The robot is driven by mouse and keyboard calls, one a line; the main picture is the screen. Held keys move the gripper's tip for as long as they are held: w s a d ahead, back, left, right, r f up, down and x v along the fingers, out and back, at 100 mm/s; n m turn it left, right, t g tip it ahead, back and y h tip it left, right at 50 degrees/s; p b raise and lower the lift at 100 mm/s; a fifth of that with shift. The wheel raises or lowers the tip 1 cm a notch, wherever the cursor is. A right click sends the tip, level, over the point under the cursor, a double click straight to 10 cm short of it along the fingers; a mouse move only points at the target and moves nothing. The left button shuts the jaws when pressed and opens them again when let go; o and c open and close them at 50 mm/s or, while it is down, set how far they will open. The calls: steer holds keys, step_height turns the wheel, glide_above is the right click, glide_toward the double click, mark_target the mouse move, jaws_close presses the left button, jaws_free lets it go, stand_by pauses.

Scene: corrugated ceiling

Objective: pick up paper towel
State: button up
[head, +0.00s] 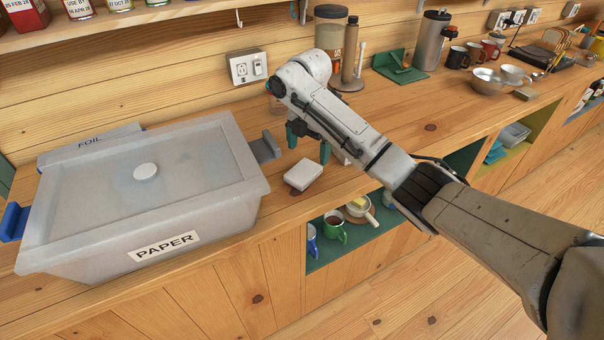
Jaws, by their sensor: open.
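I cannot identify a paper towel for certain. A small white block-like item (303,174) lies on the wooden counter just in front of my gripper; it may be folded paper, but I cannot tell. A round stand (347,84) with a brown upright cylinder and a pale stick is at the back of the counter behind my arm. My gripper (308,144) points down over the counter with its teal fingers apart, to the right of the big bin. I see nothing between the fingers, though my arm hides part of that area.
An outlet (246,67) is on the wall. A canister (431,42), mugs and bowls (490,82) stand right. Open shelves (350,232) lie below. Some counter right of my gripper is clear.

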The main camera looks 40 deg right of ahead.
mark_target(307, 168)
steer(key=shift+a+f+p, duration=0.2)
steer(key=shift+f+p, duration=0.4)
steer(key=shift+f, duration=2.4)
steer(key=shift+c, duration=0.5)
steer(key=c, duration=1.1)
steer(key=shift+r, duration=0.1)
step_height(307, 168, up, 18)
steer(key=p, duration=0.1)
steer(key=shift+p, duration=0.35)
